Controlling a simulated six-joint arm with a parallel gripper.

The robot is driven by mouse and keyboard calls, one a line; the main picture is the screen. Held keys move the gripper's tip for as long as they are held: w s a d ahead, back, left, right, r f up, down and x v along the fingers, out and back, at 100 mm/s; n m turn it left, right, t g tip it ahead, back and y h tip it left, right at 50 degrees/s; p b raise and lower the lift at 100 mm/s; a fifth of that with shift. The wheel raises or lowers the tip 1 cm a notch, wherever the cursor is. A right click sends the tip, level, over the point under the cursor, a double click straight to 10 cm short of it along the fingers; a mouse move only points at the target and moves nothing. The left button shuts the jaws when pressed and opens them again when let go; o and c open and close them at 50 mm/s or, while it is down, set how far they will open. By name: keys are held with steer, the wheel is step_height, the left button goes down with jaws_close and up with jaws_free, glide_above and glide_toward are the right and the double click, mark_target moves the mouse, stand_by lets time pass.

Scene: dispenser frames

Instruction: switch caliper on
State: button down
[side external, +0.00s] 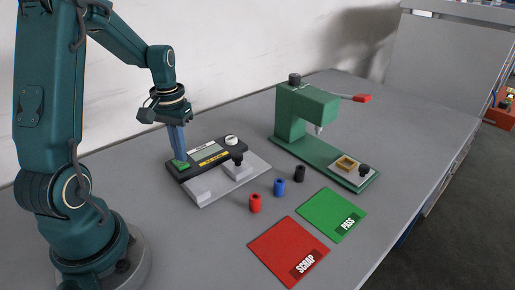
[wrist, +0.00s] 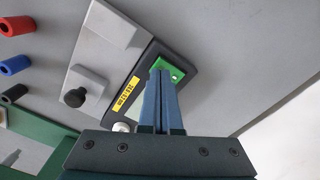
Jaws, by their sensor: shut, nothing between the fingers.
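The caliper (side external: 228,173) is a grey and black bench device with a display, a yellow label, a white knob (side external: 231,140) and a black knob (side external: 237,158). It also shows in the wrist view (wrist: 90,85). A green button plate (side external: 180,165) sits at its left end; in the wrist view the green plate (wrist: 172,70) is right at my fingertips. My gripper (side external: 179,158) is shut and empty, pointing down with its tips at the green plate. The fingers cover part of the plate, and I cannot tell whether they press it.
A red SCRAP mat (side external: 285,247) and green PASS mat (side external: 333,210) lie nearer the front. A green press (side external: 300,125) with a red-tipped lever stands to the right.

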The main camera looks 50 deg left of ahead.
steer(key=shift+f, duration=0.7)
stand_by(0.3)
steer(key=shift+r, duration=3.55)
steer(key=w+d+r+m+t, duration=0.2)
steer(key=d+r, duration=0.2)
steer(key=d, duration=0.1)
steer(key=s+d+m+t, duration=0.1)
steer(key=s+d+m, duration=0.1)
steer(key=s+d, duration=0.2)
steer(key=s+d+r+m+t, duration=0.1)
steer(key=s+d+m+t, duration=0.1)
steer(key=s+d, duration=0.3)
steer(key=shift+d+r+t, duration=0.2)
steer(key=shift+d+t, duration=0.1)
steer(key=shift+d, duration=1.85)
